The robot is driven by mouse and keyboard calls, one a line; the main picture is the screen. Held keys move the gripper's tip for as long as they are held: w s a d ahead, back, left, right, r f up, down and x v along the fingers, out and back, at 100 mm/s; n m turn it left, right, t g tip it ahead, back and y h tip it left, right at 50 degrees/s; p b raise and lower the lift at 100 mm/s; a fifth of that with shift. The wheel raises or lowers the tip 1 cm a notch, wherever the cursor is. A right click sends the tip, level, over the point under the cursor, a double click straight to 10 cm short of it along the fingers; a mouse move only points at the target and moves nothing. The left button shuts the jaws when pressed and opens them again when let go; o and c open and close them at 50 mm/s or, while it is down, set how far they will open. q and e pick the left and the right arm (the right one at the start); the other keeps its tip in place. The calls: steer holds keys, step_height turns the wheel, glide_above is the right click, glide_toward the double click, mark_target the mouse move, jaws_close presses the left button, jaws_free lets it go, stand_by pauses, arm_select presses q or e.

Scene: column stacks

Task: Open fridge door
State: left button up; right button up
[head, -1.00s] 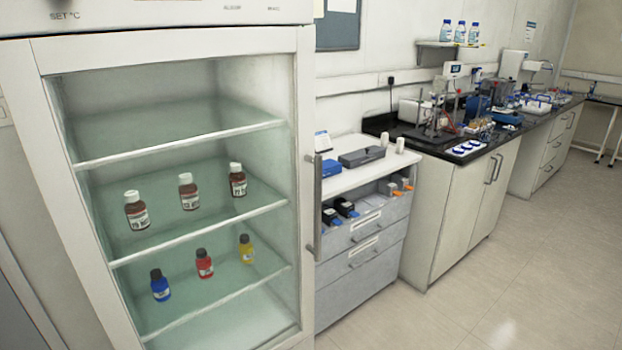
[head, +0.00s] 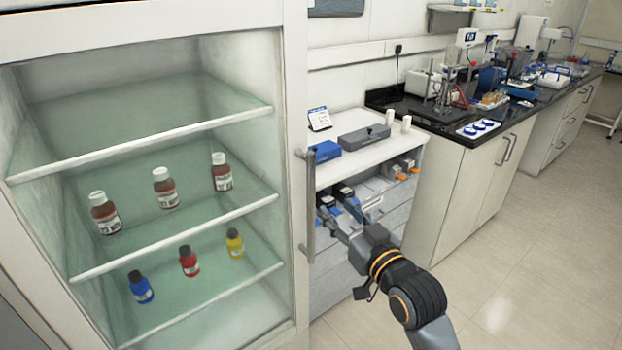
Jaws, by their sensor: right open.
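The fridge door (head: 297,110) has a white frame around a clear pane, fills the left of the head view and looks shut. Its grey vertical bar handle (head: 309,205) is on the door's right edge. My right gripper (head: 337,212) is open and empty, just right of the handle in the picture, with its fingers pointing up and left. A gap shows between the fingers and the handle. My left gripper is not in view.
Brown bottles (head: 166,188) and small coloured bottles (head: 188,261) stand on the fridge shelves. A drawer cabinet (head: 345,285) stands right of the fridge, behind my right gripper. A black-topped lab bench (head: 430,125) runs to the right. The floor (head: 500,290) is clear.

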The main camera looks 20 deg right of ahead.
mark_target(313, 183)
steer(key=w, duration=0.4)
steer(key=w+a+p, duration=0.1)
steer(key=w, duration=0.4)
steer(key=w+a+p, duration=0.1)
steer(key=w, duration=0.3)
steer(key=shift+w, duration=0.2)
steer(key=shift+c, duration=0.5)
jaws_close()
